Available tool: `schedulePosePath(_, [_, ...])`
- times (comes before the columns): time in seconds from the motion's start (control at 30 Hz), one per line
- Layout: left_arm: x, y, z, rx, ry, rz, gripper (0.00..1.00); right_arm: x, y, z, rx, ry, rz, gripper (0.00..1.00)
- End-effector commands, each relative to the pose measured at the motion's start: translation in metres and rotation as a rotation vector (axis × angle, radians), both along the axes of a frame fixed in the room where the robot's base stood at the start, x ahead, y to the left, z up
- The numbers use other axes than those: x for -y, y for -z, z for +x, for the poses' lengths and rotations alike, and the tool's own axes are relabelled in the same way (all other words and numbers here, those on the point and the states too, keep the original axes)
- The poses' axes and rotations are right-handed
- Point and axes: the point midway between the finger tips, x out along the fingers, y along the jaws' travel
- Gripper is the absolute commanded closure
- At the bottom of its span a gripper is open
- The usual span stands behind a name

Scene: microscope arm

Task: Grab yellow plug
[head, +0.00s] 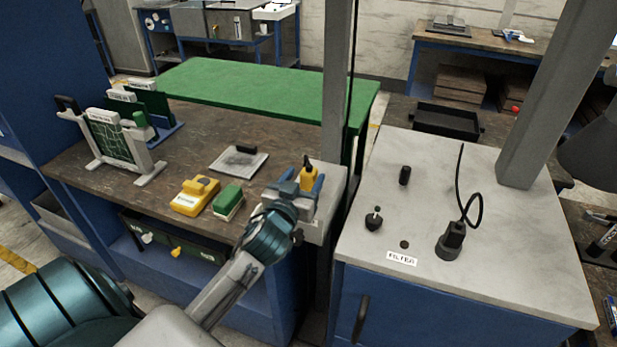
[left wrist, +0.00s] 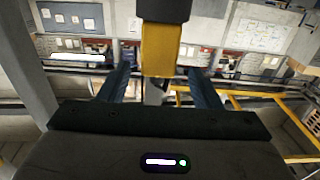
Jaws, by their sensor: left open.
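The yellow plug (head: 308,178), with a black top, stands at the right end of the brown workbench, by the grey post. It also shows in the left wrist view (left wrist: 160,48) as a yellow block with a dark upper part. My left gripper (head: 302,189) is at the plug, with its blue fingers apart. In the left wrist view the left gripper (left wrist: 160,88) has one finger on each side of the plug's line, with visible gaps. Whether the fingers reach fully around it, I cannot tell. The gripper hides the plug's lower part in the head view. My right gripper is not in view.
A yellow device (head: 194,196) and a green box (head: 228,201) sit on the workbench (head: 200,130) left of the gripper. A black plug with a looped cable (head: 451,241) stands on the white-topped cabinet (head: 510,270). The grey post (head: 337,75) rises close behind the gripper.

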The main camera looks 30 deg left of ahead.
Motion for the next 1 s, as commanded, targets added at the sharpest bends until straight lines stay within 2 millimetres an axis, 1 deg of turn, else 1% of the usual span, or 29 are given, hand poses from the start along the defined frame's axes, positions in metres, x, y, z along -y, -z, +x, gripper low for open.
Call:
schedulePosePath(0.07, [-0.002, -0.001, 0.008, -0.002, -0.001, -0.001, 0.42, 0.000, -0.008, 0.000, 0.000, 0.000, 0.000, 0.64])
schedulePosePath(0.2, [-0.005, 0.003, 0.027, -0.002, -0.002, 0.000, 0.42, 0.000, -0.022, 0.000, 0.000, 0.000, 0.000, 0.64])
schedulePosePath(0.33, [-0.009, 0.005, 0.043, -0.001, 0.000, 0.000, 0.42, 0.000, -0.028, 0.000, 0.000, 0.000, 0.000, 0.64])
schedulePosePath(0.43, [-0.010, 0.007, 0.048, -0.002, 0.000, 0.000, 0.42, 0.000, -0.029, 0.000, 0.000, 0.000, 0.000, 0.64])
schedulePosePath(0.63, [-0.010, 0.008, 0.048, -0.002, 0.000, 0.001, 0.42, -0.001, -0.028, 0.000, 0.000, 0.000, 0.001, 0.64])
schedulePosePath(0.67, [-0.010, 0.008, 0.048, -0.002, 0.000, 0.001, 0.44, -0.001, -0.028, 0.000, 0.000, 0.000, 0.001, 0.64])
schedulePosePath(0.7, [-0.010, 0.008, 0.048, -0.002, 0.000, 0.001, 0.52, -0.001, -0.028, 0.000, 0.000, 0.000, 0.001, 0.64])
schedulePosePath(0.77, [-0.010, 0.008, 0.048, -0.002, 0.000, 0.001, 0.63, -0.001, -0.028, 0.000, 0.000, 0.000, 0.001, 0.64])
schedulePosePath(0.9, [-0.010, 0.008, 0.048, -0.002, 0.000, 0.001, 0.91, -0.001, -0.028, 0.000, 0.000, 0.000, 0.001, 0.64])
schedulePosePath(0.93, [-0.010, 0.008, 0.048, -0.002, 0.000, 0.001, 0.92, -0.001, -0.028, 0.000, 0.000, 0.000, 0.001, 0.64])
schedulePosePath(1.0, [-0.010, 0.008, 0.048, -0.001, 0.001, 0.001, 0.93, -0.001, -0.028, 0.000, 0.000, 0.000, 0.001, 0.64])
